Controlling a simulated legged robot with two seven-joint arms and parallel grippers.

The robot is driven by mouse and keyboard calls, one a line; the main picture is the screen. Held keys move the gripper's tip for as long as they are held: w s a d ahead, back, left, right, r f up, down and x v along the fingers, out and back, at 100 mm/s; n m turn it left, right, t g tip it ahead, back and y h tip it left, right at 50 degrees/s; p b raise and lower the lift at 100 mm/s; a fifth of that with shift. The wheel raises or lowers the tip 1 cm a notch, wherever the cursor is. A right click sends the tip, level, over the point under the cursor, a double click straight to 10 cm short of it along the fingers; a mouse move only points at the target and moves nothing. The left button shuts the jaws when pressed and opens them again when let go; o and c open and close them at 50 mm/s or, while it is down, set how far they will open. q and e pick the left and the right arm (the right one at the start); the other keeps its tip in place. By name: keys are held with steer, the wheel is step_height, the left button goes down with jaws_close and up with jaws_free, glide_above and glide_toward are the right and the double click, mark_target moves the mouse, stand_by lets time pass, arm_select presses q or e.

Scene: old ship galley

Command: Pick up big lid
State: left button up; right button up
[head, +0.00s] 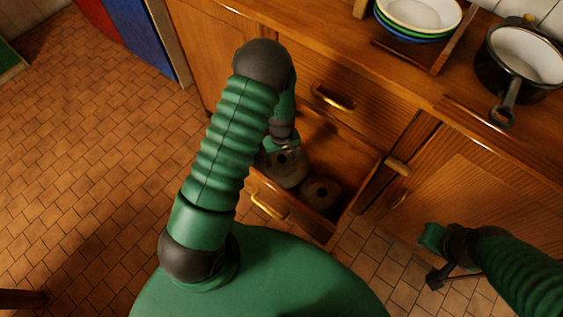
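Two round, dark grey-brown lid-like things lie in an open wooden drawer (338,135). One lid (289,177) is at the left under my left gripper, partly covered by it. The other lid (322,192) is darker and lies to its right, nearer the drawer front. The left one looks somewhat larger, but the overlap makes this unsure. My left gripper (282,148) reaches down into the drawer at the left lid's upper edge. Its fingertips are too small and hidden to show whether they grip. My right gripper (434,262) is low at the right, away from the drawer, its fingers unclear.
The drawer's front panel with a brass handle (268,207) faces me. Above is a wooden counter with stacked bowls (420,14) and a dark pot (520,58). A closed drawer (360,92) sits above the open one. The tiled floor (90,170) at left is clear.

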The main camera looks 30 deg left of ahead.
arm_select(q)
steer(key=shift+s+a+f, duration=0.15)
steer(key=shift+f, duration=0.05)
steer(key=c, duration=0.5)
steer(key=shift+s+d, duration=0.1)
steer(key=shift+d, duration=0.1)
jaws_close()
